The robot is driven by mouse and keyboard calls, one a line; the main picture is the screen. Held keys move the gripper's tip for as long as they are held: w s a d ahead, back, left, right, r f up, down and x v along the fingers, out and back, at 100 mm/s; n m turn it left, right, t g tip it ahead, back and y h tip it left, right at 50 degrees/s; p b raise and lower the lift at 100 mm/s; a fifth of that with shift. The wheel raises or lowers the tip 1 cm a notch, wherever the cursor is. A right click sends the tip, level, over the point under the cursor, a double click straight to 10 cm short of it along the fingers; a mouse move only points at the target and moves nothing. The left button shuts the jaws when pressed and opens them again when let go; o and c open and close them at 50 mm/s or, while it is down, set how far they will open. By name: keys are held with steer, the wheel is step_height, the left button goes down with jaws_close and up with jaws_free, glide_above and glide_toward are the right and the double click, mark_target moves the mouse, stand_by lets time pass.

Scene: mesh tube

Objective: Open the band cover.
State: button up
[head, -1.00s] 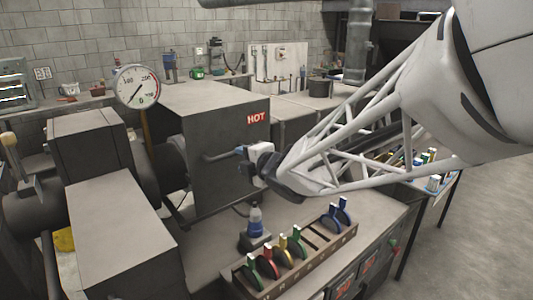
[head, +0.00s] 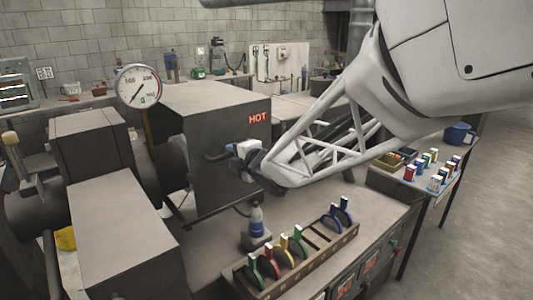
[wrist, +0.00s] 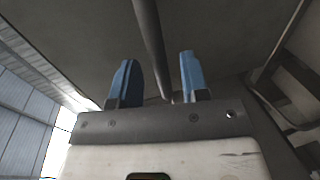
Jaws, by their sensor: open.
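The band cover (head: 222,115) is a large grey box with a red HOT label (head: 258,118) on its right face. A dark bar handle (head: 212,157) sticks out from that face. My gripper (head: 233,150) is at the handle. In the wrist view my two blue fingertips (wrist: 160,78) are apart, with the handle bar (wrist: 149,40) running between them.
A round gauge (head: 138,86) stands left of the cover.

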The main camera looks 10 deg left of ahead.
steer(key=shift+x, duration=1.2)
jaws_close()
